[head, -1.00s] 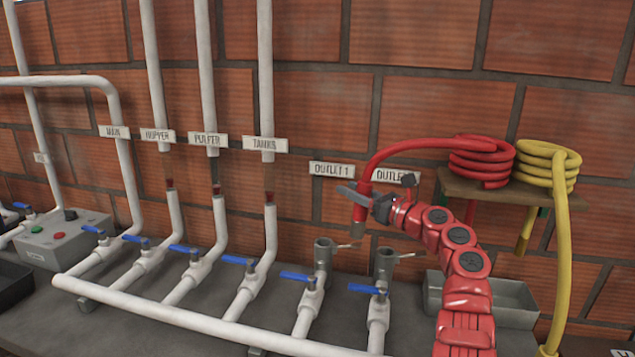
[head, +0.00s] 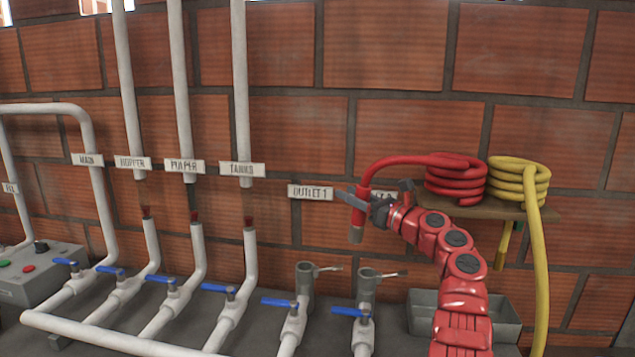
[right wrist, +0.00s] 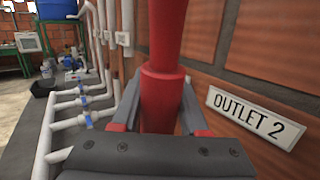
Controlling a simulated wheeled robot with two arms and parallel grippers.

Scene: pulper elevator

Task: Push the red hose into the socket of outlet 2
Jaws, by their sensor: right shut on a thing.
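My right gripper is shut around the hose just above that end; in the right wrist view the hose (right wrist: 160,100) stands between both fingers (right wrist: 158,112). The grey socket of outlet 2 (head: 367,288) stands upright below the hose end and slightly to its right. A gap shows between them. The outlet 2 sign (right wrist: 255,118) is partly hidden by my gripper in the head view. My left gripper is not in view.
The outlet 1 socket (head: 304,285) stands left of outlet 2, each with a small side lever. Blue-handled valves (head: 218,288) line the white pipes. A wooden shelf (head: 470,208) holds the red coil and a yellow hose coil (head: 519,180). A grey tray (head: 500,305) lies behind my arm.

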